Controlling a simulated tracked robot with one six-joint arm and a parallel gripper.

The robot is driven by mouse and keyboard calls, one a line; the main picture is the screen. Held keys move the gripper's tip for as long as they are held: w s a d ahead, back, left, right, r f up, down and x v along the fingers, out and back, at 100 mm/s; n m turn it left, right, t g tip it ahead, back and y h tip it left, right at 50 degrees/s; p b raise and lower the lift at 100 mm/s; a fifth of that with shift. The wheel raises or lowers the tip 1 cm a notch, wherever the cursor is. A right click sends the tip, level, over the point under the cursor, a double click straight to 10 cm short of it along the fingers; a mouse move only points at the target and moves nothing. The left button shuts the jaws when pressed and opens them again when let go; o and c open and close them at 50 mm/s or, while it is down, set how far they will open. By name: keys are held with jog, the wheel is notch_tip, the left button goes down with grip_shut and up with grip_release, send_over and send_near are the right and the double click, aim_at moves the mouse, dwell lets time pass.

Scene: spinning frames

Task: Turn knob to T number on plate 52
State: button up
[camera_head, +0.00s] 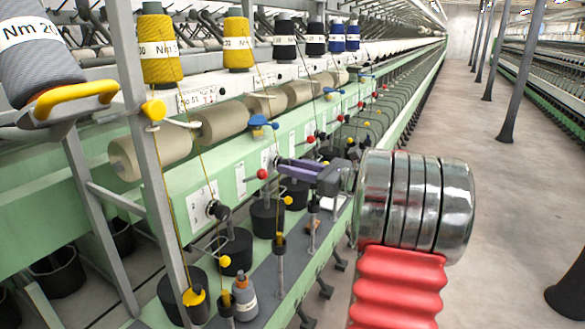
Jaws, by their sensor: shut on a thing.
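My gripper (283,167), purple and grey, reaches left from my arm to the pale green machine front. Its tips are at a small white plate (267,158), closed around the knob there. The fingers hide the knob, so its setting cannot be seen. Nearer, a second white number plate (203,194) carries a black knob (218,210), which my gripper does not touch. A white label (197,97) on the upper rail has small print that I cannot read surely. The number marks on both dial plates are too small to read.
A red ball (262,174) sits close left of my gripper. Black cups (268,215) and bobbin posts stand below it. Yarn cones (158,48) line the rail above. A grey upright post (140,120) stands at left. The aisle floor (510,190) on the right is clear.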

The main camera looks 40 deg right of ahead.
jog(key=shift+d, duration=0.1)
jog(key=n, duration=2.3)
jog(key=shift+f, duration=0.1)
jog(key=shift+n, duration=0.3)
jog(key=o, duration=1)
jog(key=shift+s+r, duration=0.1)
jog(key=shift+r, duration=0.1)
jog(key=v, duration=1.3)
jog(key=shift+s+d+f, duration=0.1)
jog(key=shift+s+d, duration=0.1)
jog(key=shift+s, duration=0.1)
